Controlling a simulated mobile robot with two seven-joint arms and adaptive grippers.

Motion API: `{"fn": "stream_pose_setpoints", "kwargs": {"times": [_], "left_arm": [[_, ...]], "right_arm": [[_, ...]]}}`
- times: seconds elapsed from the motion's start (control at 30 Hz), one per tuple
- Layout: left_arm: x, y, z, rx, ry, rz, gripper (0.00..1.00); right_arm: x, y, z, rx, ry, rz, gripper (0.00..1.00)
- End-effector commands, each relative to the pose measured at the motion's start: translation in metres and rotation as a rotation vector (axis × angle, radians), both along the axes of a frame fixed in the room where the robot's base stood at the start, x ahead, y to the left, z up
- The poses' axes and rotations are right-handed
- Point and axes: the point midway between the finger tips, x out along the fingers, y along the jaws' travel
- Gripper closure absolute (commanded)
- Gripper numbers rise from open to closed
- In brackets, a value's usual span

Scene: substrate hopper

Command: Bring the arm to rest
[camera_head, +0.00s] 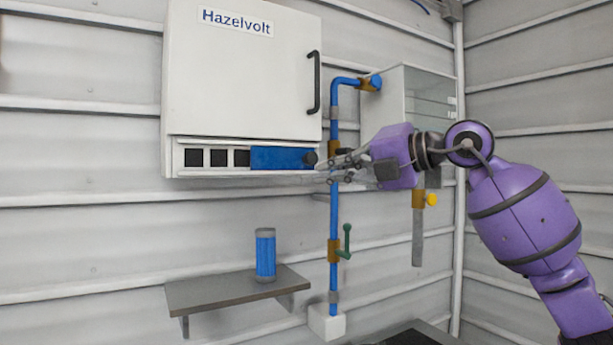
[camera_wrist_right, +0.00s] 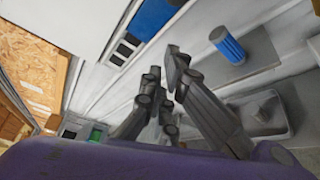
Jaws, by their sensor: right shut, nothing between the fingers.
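My right gripper (camera_head: 325,169) is at the end of the purple arm, in front of the blue pipe and beside the right end of the blue slider bar (camera_head: 280,158) on the white Hazelvolt cabinet (camera_head: 240,85). Its fingers are shut with nothing between them. A dark knob (camera_head: 310,159) at the bar's right end is close to the fingertips; I cannot tell if they touch. The right wrist view shows the fingers (camera_wrist_right: 165,85) with the blue bar (camera_wrist_right: 152,16) beyond them. My left gripper is in neither view.
A blue ribbed cylinder (camera_head: 265,254) stands upright on a grey shelf (camera_head: 235,288). A blue pipe (camera_head: 334,215) with a green lever (camera_head: 345,242) runs down the wall. Space left of the shelf is clear.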

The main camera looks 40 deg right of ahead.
Motion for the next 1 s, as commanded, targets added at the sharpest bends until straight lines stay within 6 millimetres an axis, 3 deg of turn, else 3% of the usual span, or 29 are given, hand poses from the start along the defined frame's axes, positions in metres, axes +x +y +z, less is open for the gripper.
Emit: {"fn": "stream_pose_setpoints", "kwargs": {"times": [0.4,0.53,0.63,0.77,0.87,1.0], "left_arm": [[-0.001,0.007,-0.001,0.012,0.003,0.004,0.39],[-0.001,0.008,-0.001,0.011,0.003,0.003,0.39],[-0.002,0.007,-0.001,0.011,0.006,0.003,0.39],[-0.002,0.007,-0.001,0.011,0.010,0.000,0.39],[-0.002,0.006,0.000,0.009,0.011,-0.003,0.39],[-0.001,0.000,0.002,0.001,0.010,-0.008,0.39]], "right_arm": [[-0.003,0.001,0.008,-0.051,-0.042,0.016,1.00],[-0.004,0.029,0.036,-0.100,-0.198,0.128,1.00],[0.006,0.046,0.029,-0.049,-0.302,0.232,1.00],[0.029,0.038,-0.025,0.148,-0.383,0.279,1.00],[0.045,0.019,-0.080,0.324,-0.404,0.234,1.00],[0.058,-0.012,-0.175,0.558,-0.379,0.100,1.00]]}}
